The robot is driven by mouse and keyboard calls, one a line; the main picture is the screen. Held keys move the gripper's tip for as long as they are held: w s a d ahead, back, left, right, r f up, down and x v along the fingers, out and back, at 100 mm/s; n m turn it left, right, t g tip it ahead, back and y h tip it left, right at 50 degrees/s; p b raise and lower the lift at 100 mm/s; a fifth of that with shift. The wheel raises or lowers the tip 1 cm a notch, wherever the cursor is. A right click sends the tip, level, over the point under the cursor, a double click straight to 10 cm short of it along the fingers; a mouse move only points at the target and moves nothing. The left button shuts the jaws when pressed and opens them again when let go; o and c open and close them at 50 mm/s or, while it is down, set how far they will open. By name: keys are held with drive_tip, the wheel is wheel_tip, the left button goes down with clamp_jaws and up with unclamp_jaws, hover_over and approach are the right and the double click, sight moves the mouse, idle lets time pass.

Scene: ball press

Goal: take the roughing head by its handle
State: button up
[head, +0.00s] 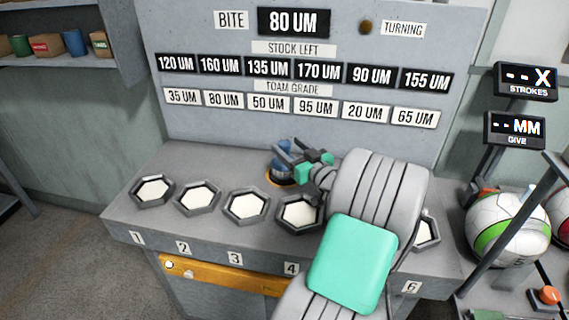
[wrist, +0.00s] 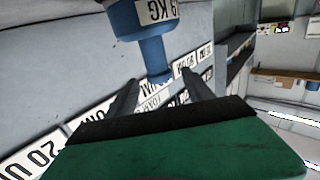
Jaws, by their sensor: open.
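The blue roughing head (head: 281,173) stands in an orange-ringed spot at the back of the grey bench, partly hidden by my gripper (head: 281,155). In the wrist view the roughing head (wrist: 143,17) is at the top, with a white label ending in "KG". Its narrower blue handle (wrist: 156,57) points down the picture toward the gap between my fingers. My gripper (wrist: 160,78) is open, with one dark finger on each side of the handle's end. I cannot tell whether either finger touches it.
Several hexagonal trays with white discs, such as tray 3 (head: 246,221), line the bench front. A panel (head: 300,75) with number plates rises close behind the head. A rack with balls (head: 508,222) stands at the right. A shelf (head: 75,60) is at the back left.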

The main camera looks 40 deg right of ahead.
sight(281, 141)
drive_tip(key=w, duration=0.4)
drive_tip(key=w+p, duration=0.1)
drive_tip(key=shift+w+d, duration=0.35)
drive_tip(key=shift+w, duration=0.05)
clamp_jaws()
idle(0.9)
drive_tip(key=shift+r, duration=0.1)
